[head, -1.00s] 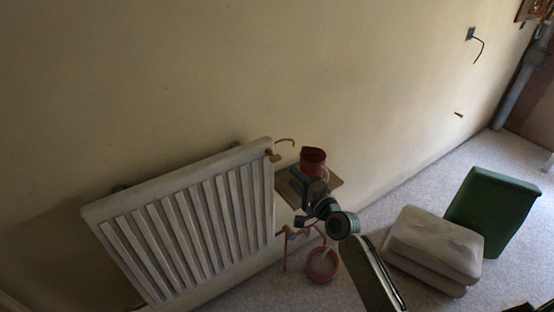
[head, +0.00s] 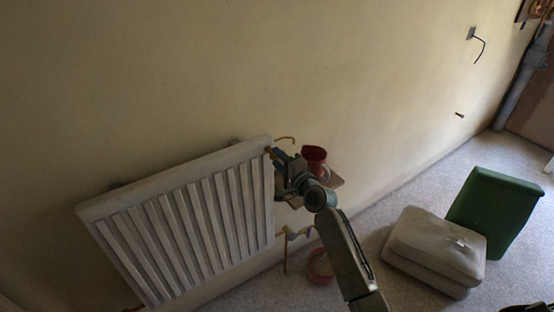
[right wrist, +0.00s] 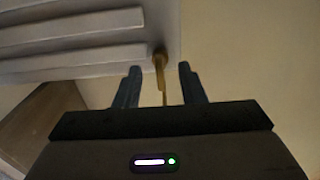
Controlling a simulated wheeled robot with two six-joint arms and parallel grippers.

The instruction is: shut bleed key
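The white radiator (head: 185,215) hangs on the wall at the left of the head view; part of it also shows in the right wrist view (right wrist: 85,35). The brass bleed key (right wrist: 160,70) sticks out from the radiator's end in the right wrist view. My right gripper (head: 276,158) is at the radiator's upper right corner in the head view. In the right wrist view its two dark fingers (right wrist: 160,84) stand apart, one on each side of the key, with gaps visible. In the head view the gripper largely hides the key. My left gripper is out of view.
A red jug (head: 315,154) stands on a small board (head: 337,181) close behind my right wrist. A pink bucket (head: 320,268) is on the floor below. The wall above is clear.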

